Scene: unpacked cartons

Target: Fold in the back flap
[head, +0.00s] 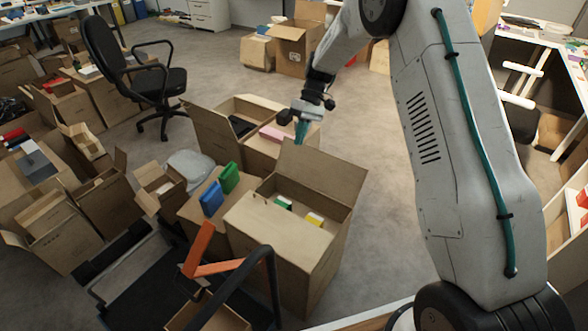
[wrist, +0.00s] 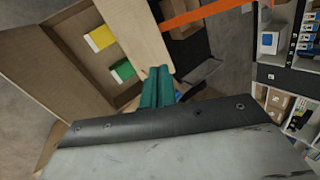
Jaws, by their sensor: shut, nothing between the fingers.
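The open carton (head: 270,258) stands in the middle of the head view. Its back flap (head: 325,178) stands up from the rear edge, leaning slightly back. In the wrist view the back flap (wrist: 45,55) is the broad brown panel at left. The light front panel (head: 272,232) lies flat across part of the top. A yellow item (head: 315,219) and a green item (head: 284,203) sit inside. My gripper (head: 301,138), with teal fingers, is shut and empty. It is near the back flap's upper left corner; contact cannot be told.
Another open carton (head: 250,110) with a pink item stands just behind. Blue and green binders (head: 220,188) stand close at left. An orange bar (head: 200,255) is at front left. An office chair (head: 135,75) is farther back.

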